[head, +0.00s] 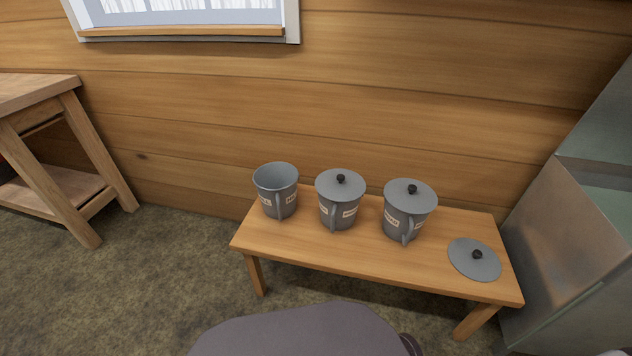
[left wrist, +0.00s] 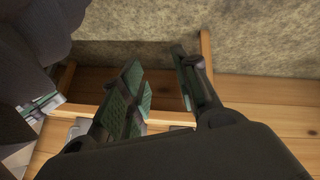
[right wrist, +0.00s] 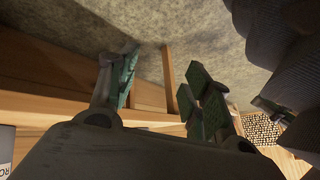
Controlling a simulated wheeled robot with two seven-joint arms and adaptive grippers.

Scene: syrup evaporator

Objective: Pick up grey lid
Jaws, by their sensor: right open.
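The loose grey lid (head: 474,259) lies flat on the right end of the wooden bench (head: 350,258) in the head view, its black knob up. Two grey pots on the bench, the middle one (head: 340,210) and the right one (head: 408,221), each wear a similar grey lid. The left pot (head: 278,201) has no lid. Neither gripper shows in the head view. My left gripper (left wrist: 160,82) is open and empty in the left wrist view. My right gripper (right wrist: 163,82) is open and empty in the right wrist view. I see no lid between either gripper's fingers.
A metal cabinet-like body (head: 572,235) stands close against the bench's right end. A wooden table (head: 65,150) stands at the far left. The plank wall (head: 400,90) is close behind the bench. The floor (head: 160,270) left of the bench is clear.

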